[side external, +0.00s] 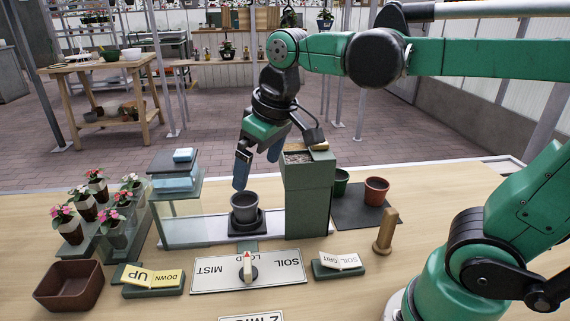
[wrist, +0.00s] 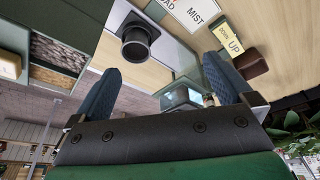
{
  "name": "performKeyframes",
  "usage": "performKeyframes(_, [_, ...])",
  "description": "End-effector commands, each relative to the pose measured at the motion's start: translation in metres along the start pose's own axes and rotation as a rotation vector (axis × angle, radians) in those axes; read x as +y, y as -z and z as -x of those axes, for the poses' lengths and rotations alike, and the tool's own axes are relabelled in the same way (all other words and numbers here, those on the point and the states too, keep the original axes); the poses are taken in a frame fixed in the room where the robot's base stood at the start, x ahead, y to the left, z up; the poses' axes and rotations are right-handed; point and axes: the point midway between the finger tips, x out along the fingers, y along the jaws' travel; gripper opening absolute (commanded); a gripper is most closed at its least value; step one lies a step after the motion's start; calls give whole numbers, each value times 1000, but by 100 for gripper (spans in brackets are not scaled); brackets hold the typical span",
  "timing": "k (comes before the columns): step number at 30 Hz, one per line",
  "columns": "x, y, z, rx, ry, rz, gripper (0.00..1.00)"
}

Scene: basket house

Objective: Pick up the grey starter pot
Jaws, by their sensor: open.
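The grey starter pot (side external: 244,207) stands upright on a dark square base on a pale strip, left of the green soil box. It also shows in the wrist view as a dark round pot (wrist: 134,48) near the top. My gripper (side external: 257,172) is above the pot and apart from it in the side view. Its two blue fingers are spread with nothing between them, as the wrist view (wrist: 160,82) also shows.
The tall green soil box (side external: 307,200) stands close to the pot's right. A glass-sided stand (side external: 178,212) is at its left. The load dial panel (side external: 215,277) lies in front. A red pot (side external: 376,190), wooden peg (side external: 385,232) and brown basket (side external: 70,287) stand farther off.

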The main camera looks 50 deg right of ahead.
Motion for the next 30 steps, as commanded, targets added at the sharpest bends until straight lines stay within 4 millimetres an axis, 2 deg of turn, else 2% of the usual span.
performKeyframes(8, [26, 39, -8, -88, 5, 27, 100])
performKeyframes(16, [62, 74, -35, -189, 31, 63, 100])
performKeyframes(21, [58, 56, -82, -185, 30, 65, 100])
performKeyframes(24, [57, 50, -102, -184, 30, 65, 100])
performKeyframes(30, [57, 44, -122, -184, 29, 65, 100])
